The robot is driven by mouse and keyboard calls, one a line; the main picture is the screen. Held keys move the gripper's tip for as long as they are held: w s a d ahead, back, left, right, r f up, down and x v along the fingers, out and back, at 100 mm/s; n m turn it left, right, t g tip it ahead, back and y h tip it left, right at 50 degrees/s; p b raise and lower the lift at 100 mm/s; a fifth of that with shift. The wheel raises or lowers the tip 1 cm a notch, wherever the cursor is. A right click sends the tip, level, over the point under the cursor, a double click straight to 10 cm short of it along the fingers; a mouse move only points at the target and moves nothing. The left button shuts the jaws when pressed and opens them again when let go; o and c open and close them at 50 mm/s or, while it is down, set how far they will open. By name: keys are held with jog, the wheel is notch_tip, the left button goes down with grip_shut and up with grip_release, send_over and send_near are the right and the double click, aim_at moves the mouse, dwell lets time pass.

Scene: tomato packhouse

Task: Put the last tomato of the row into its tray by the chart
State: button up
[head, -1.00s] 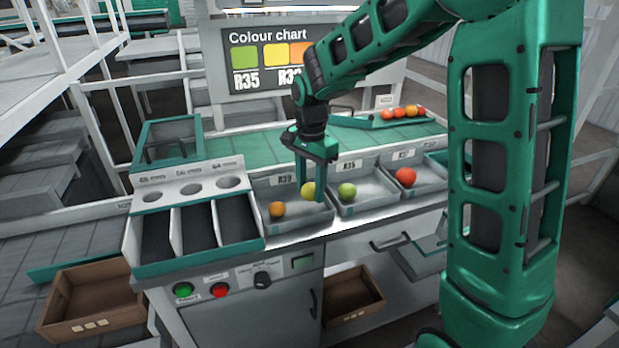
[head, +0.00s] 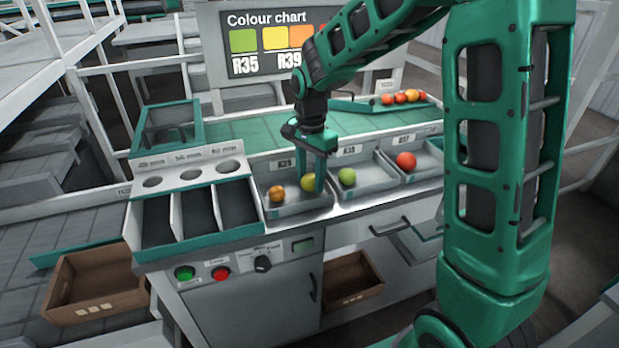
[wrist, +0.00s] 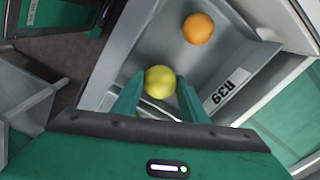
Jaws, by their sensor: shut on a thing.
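The yellow tomato (head: 308,183) is between my gripper's fingers (head: 318,176), inside the left tray (head: 296,209). My gripper points down and is shut on it. In the wrist view the yellow tomato (wrist: 160,82) sits between the two green fingertips (wrist: 158,97). The tray's label reads R39 (wrist: 227,92). An orange tomato (head: 277,194) lies in the same tray, apart from the yellow one. I cannot tell whether the yellow tomato touches the tray floor. The colour chart (head: 270,45) behind shows green over R35 and yellow over R39; its right part is hidden by my arm.
A green tomato (head: 347,177) lies in the middle tray (head: 366,190) and a red tomato (head: 406,161) in the right tray (head: 428,165). Several tomatoes sit in a row on a green holder (head: 375,105) behind. An empty three-slot bin (head: 187,252) stands left of the trays.

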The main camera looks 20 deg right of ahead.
jog(key=shift+f, duration=0.5)
dwell(0.3)
jog(key=o, duration=0.8)
jog(key=shift+c, duration=1.3)
jog(key=shift+r, duration=3.5)
